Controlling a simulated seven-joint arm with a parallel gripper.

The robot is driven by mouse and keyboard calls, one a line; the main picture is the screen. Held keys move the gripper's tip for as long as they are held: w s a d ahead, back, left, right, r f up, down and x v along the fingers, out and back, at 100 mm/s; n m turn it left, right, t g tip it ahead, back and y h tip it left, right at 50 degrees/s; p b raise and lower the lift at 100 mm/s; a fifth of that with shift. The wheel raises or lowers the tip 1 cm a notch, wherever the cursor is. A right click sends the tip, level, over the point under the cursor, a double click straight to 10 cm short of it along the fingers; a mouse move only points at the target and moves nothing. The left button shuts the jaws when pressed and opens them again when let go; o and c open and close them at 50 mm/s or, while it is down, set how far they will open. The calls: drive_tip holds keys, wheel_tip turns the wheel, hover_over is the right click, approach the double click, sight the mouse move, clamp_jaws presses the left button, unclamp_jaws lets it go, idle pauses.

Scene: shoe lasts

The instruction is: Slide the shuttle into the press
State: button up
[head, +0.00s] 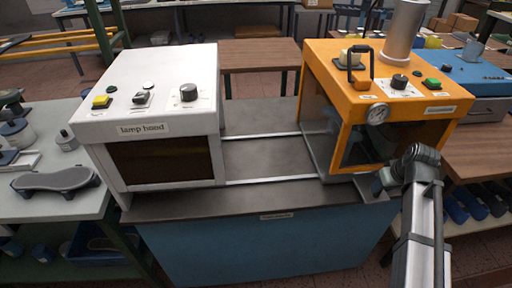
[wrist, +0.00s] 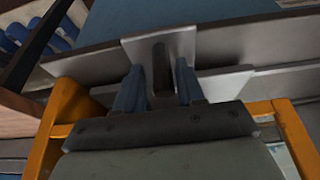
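The press (head: 345,80) is an orange housing with a gauge and knobs, at the right end of a dark bench. My gripper (head: 380,182) is low at its front right corner, small and partly hidden by my arm. In the wrist view my gripper's blue fingers (wrist: 160,88) stand on either side of a dark upright bar (wrist: 161,66), with narrow gaps showing, so it looks open around the bar. A light grey plate (wrist: 182,44) is behind the bar, apparently part of the shuttle. The rest of the shuttle is hidden or cannot be told apart.
The white lamp hood (head: 155,85) stands at the bench's left end. Two pale rails (head: 270,179) run between it and the press, with clear bed there. A table with a shoe-sole shape (head: 55,180) is left. A blue machine (head: 470,75) is right.

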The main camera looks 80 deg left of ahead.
drive_tip(key=shift+s, duration=0.2)
idle(0.5)
drive_tip(key=v, duration=0.8)
drive_tip(key=shift+w, duration=0.1)
idle(0.5)
